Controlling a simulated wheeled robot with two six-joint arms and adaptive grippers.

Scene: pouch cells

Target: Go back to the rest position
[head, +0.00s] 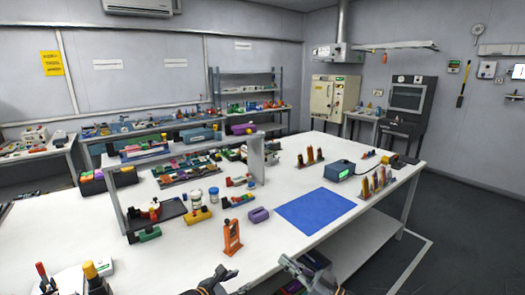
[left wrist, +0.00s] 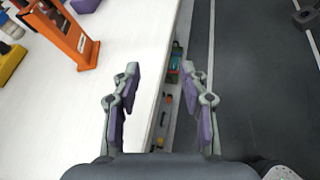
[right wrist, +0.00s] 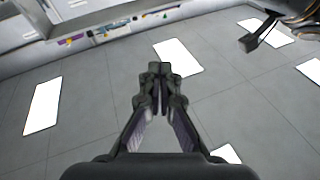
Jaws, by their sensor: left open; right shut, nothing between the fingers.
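My left gripper (head: 213,281) is at the near edge of the white table in the head view, partly cut off by the bottom of the picture. In the left wrist view its two fingers (left wrist: 160,72) are apart with nothing between them, over the table's edge. My right gripper (head: 308,274) is to the right of it, in front of the table's near edge. In the right wrist view its fingertips (right wrist: 158,70) are together and empty, with grey panels and bright white rectangles behind them, which look like the ceiling.
An orange stand (head: 232,238) is on the white table (head: 180,262) near my left gripper. A purple block (head: 258,215) and a blue mat (head: 314,211) lie beyond it. A lower shelf (head: 352,262) holds several items. The floor to the right (head: 465,230) is clear.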

